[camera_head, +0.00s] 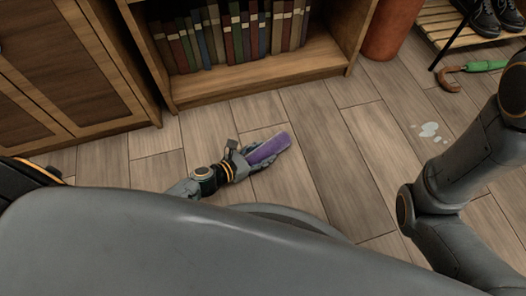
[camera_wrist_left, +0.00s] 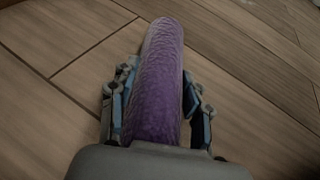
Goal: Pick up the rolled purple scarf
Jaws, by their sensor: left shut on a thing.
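The rolled purple scarf (camera_head: 268,148) is a smooth purple roll in the head view, over the wooden floor in front of the bookcase. My left gripper (camera_head: 246,160) comes in from the left and is shut on the scarf's near part. In the left wrist view the scarf (camera_wrist_left: 158,85) stretches away between the two fingers of my left gripper (camera_wrist_left: 155,105), with its far end free. I cannot tell whether the scarf touches the floor. My right gripper is not in view.
A low bookcase (camera_head: 262,80) with a row of books stands behind the scarf, and a wooden cabinet (camera_head: 55,60) is at left. A terracotta pot (camera_head: 388,30), a shoe rack (camera_head: 440,25), a green-and-brown umbrella (camera_head: 485,66) and a pale puddle (camera_head: 430,130) lie rightward.

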